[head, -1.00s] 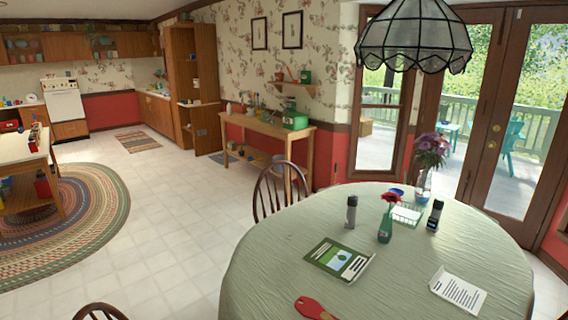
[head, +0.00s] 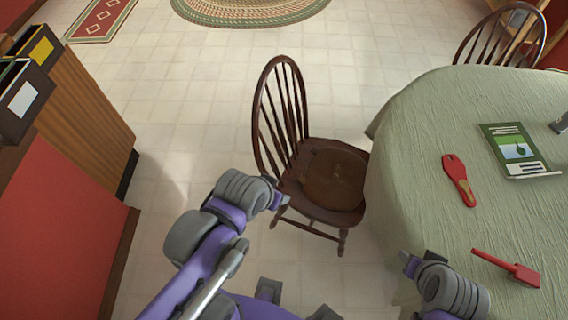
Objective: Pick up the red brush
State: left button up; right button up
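Two red tools lie on the green-clothed table (head: 425,125) in the head view. One is a red brush-like tool (head: 508,267) with a thin handle and a wider block end, near the table's front edge. The other is a flat red spatula-like tool (head: 458,178) farther back. Which one is the brush is hard to tell for certain. My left gripper (head: 278,200) is in front of the chair, left of the table and away from both tools. My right gripper (head: 411,262) is by the table's near left edge, left of the nearer tool. Neither gripper's opening shows clearly.
A dark wooden chair (head: 330,183) stands against the table's left side, close to my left arm. A red-sided cabinet (head: 60,235) with boxes is at the left. A green booklet (head: 515,148) lies on the table. Tiled floor (head: 210,110) is open behind the chair.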

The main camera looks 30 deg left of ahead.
aim_at(527, 276)
jog(key=u, duration=0.55)
jog(key=l+z, duration=0.1)
jog(key=z, duration=2.1)
